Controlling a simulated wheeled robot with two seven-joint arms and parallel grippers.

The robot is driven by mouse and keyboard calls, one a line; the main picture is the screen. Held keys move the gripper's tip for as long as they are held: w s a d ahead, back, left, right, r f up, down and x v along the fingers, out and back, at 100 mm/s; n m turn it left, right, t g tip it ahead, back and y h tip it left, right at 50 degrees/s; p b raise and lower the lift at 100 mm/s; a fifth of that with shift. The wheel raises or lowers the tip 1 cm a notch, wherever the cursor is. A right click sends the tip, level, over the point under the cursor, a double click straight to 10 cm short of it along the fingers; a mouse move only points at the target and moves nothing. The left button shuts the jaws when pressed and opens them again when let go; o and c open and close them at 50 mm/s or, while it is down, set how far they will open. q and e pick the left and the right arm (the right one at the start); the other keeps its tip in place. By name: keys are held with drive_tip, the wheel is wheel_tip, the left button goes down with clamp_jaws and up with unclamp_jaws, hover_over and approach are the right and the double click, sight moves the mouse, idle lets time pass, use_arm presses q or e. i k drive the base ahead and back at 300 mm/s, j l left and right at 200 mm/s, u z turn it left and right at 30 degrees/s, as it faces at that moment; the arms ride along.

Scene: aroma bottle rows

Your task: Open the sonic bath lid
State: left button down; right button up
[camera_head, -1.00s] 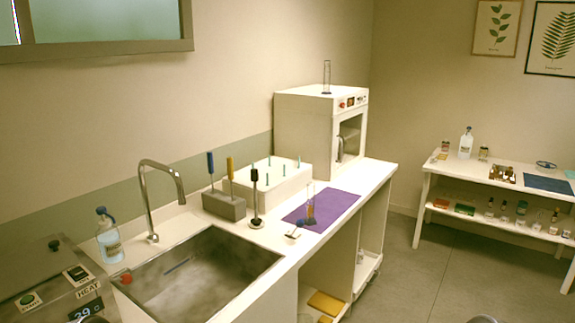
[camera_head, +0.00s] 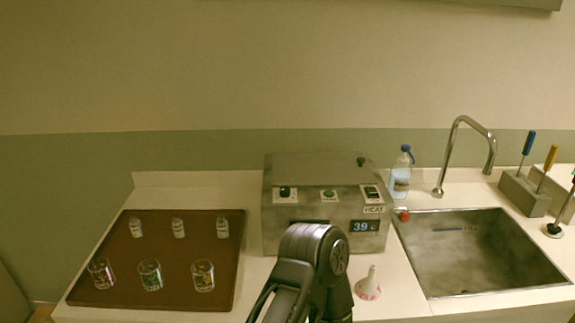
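The sonic bath (camera_head: 283,235) is a grey metal box on the counter in the middle of the head view. Its front panel has a knob, a green button, a switch, a HEAT label and a blue-lit display reading 39. The lid (camera_head: 312,170) lies flat on top and looks shut, with a small dark knob near its right rear corner. One of my arm links rises at the bottom centre and covers part of the bath's lower front. I see no gripper fingertips of either arm.
A brown tray (camera_head: 250,217) to the left holds several small bottles and glasses. A wash bottle (camera_head: 401,177), a tap (camera_head: 452,150) and a sink (camera_head: 470,250) are to the right.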

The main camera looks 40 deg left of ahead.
sight(297, 168)
drive_tip(key=u, duration=1.2)
drive_tip(key=k, duration=0.05)
